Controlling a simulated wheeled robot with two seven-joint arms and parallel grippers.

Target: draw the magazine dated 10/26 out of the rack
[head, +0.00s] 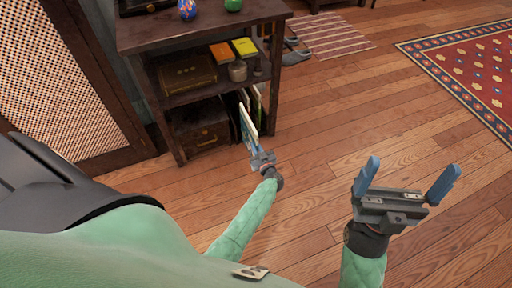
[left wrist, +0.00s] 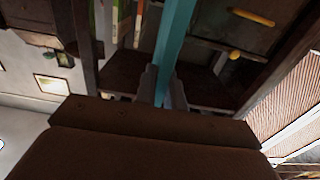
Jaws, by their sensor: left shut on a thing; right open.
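My left gripper (head: 259,157) reaches the lower right of the dark shelf unit and is shut on a thin magazine (head: 248,124). The magazine stands on edge, with a pale face and some blue, and sticks out toward me. In the left wrist view its teal edge (left wrist: 176,40) runs up from between the fingers of my left gripper (left wrist: 163,88). No date is readable on it. Other upright magazines (left wrist: 118,18) stand beside it. The rack itself is mostly hidden in shadow. My right gripper (head: 410,172) is open and empty above the floor.
The shelf unit (head: 205,38) also holds a wooden chest (head: 187,75), an orange book (head: 220,53), a yellow book (head: 244,47) and a lower box (head: 200,130). Wooden floor (head: 330,130) is clear to the right. A red rug (head: 475,65) and shoes (head: 295,57) lie farther off.

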